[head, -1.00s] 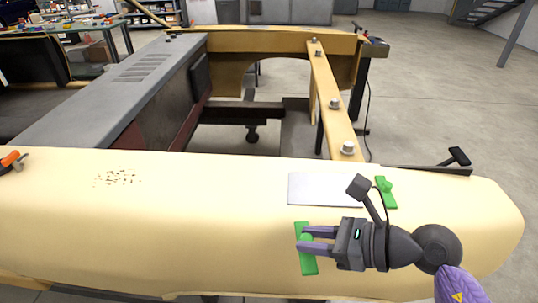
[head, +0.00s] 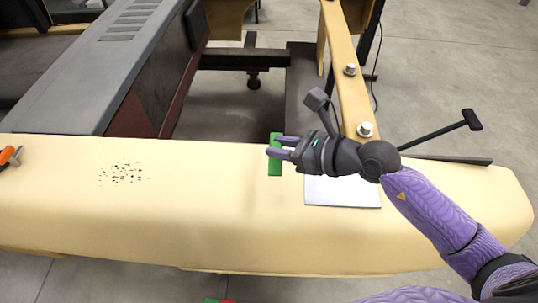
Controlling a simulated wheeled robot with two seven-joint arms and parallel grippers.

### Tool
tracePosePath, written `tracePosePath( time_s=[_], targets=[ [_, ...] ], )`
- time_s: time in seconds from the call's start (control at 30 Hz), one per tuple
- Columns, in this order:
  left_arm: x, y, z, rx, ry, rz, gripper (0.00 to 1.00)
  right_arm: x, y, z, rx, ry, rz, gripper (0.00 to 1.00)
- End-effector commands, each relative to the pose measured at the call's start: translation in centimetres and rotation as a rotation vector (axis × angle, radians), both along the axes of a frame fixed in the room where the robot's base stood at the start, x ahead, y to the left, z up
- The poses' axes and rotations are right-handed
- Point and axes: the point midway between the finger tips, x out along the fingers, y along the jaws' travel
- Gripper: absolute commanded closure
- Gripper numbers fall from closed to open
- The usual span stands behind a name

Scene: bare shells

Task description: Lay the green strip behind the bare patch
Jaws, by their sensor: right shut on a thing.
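My right gripper (head: 280,147) is shut on the green strip (head: 275,167), which points away from me between its fingers. The strip is over the far edge of the yellow panel (head: 225,205), beyond and left of the bare patch (head: 343,195). I cannot tell whether the strip touches the panel. The bare patch is a pale grey rectangle; my right gripper and wrist cover its far edge. The second green piece, right of the patch earlier, is not visible now; my arm covers that area. My left gripper is not in view.
Dark specks (head: 124,173) mark the panel's left part. An orange-and-black tool (head: 10,156) lies at the left edge. A yellow bar with bolts (head: 350,69) runs back behind the patch. An open bay lies beyond the panel. A green and red item shows at the bottom edge.

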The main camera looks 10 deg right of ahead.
Motion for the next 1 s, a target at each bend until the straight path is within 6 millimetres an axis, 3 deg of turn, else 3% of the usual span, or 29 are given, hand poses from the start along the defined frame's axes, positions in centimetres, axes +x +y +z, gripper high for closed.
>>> tracePosePath(
  time_s=[0.2,0.43,0.8,0.83,1.0],
  targets=[
    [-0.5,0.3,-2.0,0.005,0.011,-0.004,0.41,0.0,0.0,-5.2,0.001,0.006,-0.001,1.0],
    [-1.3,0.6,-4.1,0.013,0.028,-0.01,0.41,-0.1,0.0,-9.6,0.001,0.004,-0.001,1.0],
    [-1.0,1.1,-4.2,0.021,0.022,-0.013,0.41,-0.1,0.0,-10.2,0.0,0.002,0.001,1.0],
    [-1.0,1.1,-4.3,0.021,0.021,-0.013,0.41,-0.1,0.0,-10.3,0.0,0.002,0.001,0.69],
    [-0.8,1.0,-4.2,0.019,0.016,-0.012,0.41,-0.1,0.0,-10.2,0.0,0.002,0.001,0.36]
  ],
)
